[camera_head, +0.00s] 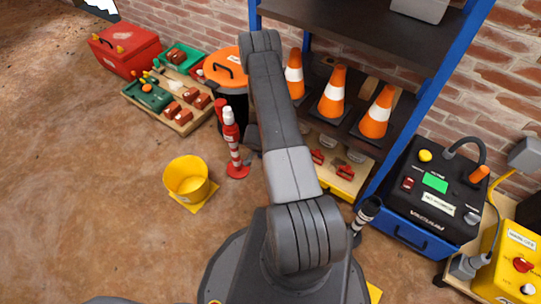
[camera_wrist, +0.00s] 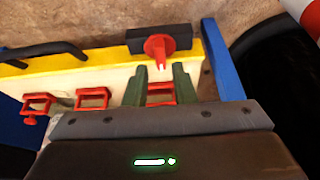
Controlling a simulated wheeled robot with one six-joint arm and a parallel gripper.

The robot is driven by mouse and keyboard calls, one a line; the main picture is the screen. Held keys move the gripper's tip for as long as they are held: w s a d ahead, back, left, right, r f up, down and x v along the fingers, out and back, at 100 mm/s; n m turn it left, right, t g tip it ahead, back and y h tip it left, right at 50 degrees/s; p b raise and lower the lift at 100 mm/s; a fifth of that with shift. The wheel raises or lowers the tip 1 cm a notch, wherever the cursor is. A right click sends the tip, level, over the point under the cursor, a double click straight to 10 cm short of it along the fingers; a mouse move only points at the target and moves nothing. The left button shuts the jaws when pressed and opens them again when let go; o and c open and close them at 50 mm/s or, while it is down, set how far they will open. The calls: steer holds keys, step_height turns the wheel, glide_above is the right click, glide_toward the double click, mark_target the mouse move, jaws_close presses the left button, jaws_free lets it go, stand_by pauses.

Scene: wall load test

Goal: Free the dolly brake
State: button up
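My gripper (camera_wrist: 160,72) is hidden behind my arm in the head view. In the wrist view its two dark green fingers stand apart, and nothing clearly sits held in them. A red bracket (camera_wrist: 160,93) shows between the fingers; I cannot tell whether they touch it. Just beyond the fingertips is a red knob-like part (camera_wrist: 158,46) on a black block (camera_wrist: 190,40), by the yellow edge (camera_wrist: 90,58) of a pale board. I cannot tell whether this is the dolly brake. In the head view, a yellow-edged base (camera_head: 340,186) with red brackets sits under the blue-framed shelf.
Orange cones (camera_head: 375,112) stand on the shelf. A blue-black control unit (camera_head: 430,190) stands to its right, near a yellow box (camera_head: 515,260) on a wheeled wooden platform. A red-white post (camera_head: 233,145) and yellow bucket (camera_head: 187,178) stand left.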

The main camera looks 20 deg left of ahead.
steer(key=d+p+v, duration=0.1)
steer(key=v, duration=0.6)
steer(key=shift+a+p, duration=0.3)
steer(key=shift+a, duration=0.15)
steer(key=b+x, duration=0.4)
steer(key=x, duration=1)
steer(key=shift+r, duration=0.15)
